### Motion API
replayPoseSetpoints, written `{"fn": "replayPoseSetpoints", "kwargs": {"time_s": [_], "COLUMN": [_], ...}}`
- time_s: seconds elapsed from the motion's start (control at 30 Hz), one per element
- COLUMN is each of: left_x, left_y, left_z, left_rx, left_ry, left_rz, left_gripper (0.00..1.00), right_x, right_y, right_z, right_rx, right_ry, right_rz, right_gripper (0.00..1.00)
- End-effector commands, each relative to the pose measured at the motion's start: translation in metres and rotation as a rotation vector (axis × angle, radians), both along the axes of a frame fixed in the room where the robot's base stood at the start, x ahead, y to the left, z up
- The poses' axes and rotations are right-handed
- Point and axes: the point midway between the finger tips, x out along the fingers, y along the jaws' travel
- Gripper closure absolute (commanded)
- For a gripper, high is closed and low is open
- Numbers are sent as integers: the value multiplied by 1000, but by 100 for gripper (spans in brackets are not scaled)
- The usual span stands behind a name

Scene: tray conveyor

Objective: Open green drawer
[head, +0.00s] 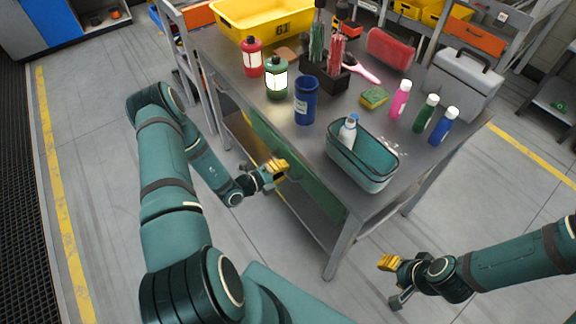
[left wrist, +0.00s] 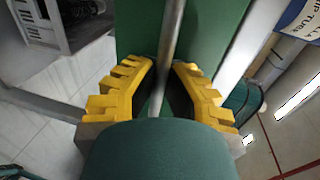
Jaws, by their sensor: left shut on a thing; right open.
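The green drawer (head: 312,190) is set under the grey metal table's top, on its near-left side. Its green front also fills the upper middle of the left wrist view (left wrist: 215,35). A grey bar handle (left wrist: 170,45) runs along that front. My left gripper (head: 275,169) is at the drawer front, its yellow fingers shut on the handle, one on each side in the left wrist view (left wrist: 160,88). The handle is hidden in the head view. I cannot tell whether the drawer stands out from the table. My right gripper (head: 393,279) is open and empty, off the table's near-right corner.
The tabletop (head: 235,75) holds a teal bin (head: 375,178) with a white bottle, a blue cup (head: 306,100), several bottles, a sponge (head: 374,97), a grey toolbox (head: 462,85) and a yellow crate (head: 265,20). A lower shelf (head: 310,218) lies below the drawer. The floor in front is clear.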

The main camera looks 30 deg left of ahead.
Motion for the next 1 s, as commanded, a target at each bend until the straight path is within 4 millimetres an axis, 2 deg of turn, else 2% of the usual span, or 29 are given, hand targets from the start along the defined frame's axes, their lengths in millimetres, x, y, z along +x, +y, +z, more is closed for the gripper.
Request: {"fn": "replayPoseSetpoints", "kwargs": {"time_s": [0.4, 0.6, 0.8, 1.0], "left_x": [-104, -142, -160, -164], "left_y": [44, 59, 66, 68], "left_z": [-1, -1, 0, 0], "left_rx": [1, 1, 0, 1], "left_ry": [7, 6, 3, 3], "left_rz": [6, 4, 1, 0], "left_gripper": [100, 100, 100, 100], "right_x": [3, 3, 3, 3], "right_y": [-1, 0, 0, 0], "right_z": [9, 8, 8, 8], "right_rx": [-2, -2, -2, -2], "right_ry": [-8, -7, -6, -6], "right_rz": [-5, -5, -4, -4], "right_gripper": [53, 53, 53, 53]}}
